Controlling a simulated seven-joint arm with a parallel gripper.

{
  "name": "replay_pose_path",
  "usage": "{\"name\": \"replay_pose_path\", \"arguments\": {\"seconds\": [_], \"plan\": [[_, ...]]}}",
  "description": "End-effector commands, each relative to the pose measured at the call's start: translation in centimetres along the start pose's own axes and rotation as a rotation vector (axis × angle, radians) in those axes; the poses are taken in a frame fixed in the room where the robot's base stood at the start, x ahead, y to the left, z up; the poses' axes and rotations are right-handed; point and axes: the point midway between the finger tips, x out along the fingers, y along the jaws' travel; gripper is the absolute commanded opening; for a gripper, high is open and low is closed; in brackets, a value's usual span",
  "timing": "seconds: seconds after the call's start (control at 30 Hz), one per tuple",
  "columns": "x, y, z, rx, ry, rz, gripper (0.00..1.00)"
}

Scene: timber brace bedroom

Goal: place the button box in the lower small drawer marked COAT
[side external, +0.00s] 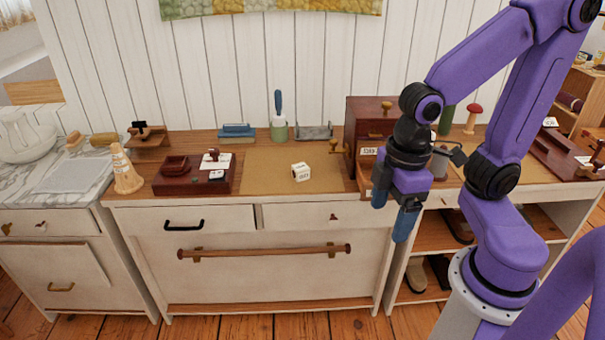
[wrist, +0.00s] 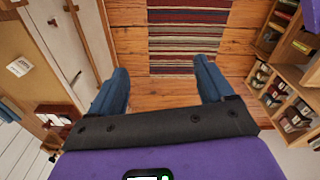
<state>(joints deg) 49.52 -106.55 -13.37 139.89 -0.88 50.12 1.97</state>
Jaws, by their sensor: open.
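The small white box with dark lettering (side external: 301,172), which I take as the button box, sits on the tan mat on the counter. It also shows at the left of the wrist view (wrist: 18,67). A dark red small-drawer cabinet (side external: 362,112) stands right of it, with a pale label (side external: 369,151) too small to read. Its lower part is largely hidden by my arm; I cannot tell how far its lower drawer is out. My gripper (side external: 393,217) is open and empty, pointing down in front of the counter, right of the box and apart from it.
A dark red tray (side external: 178,184) with papers and a stamp lies left of the tan mat (side external: 262,176). A cone (side external: 125,170), a blue-handled brush (side external: 279,115) and a grey metal holder (side external: 314,132) stand nearby. A rail (side external: 262,252) crosses the counter front. Open floor lies below.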

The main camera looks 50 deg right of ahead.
Motion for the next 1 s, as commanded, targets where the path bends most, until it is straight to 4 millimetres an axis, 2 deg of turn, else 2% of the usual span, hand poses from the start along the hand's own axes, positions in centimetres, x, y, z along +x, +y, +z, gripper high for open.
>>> {"name": "replay_pose_path", "arguments": {"seconds": [0.1,0.2,0.37,0.5,0.67,0.77,0.9,1.0], "plan": [[0.3,3.2,-3.2,0.145,0.027,0.023,0.81],[0.6,6.2,-5.6,0.268,0.052,0.043,0.81],[1.3,11.9,-8.5,0.460,0.093,0.078,0.81],[2.1,17.5,-10.0,0.626,0.128,0.113,0.81],[3.3,24.3,-10.4,0.813,0.166,0.155,0.81],[4.1,28.6,-9.8,0.929,0.188,0.183,0.81],[5.4,34.5,-8.0,1.087,0.221,0.224,0.81],[6.2,38.1,-6.2,1.184,0.241,0.252,0.81]]}}
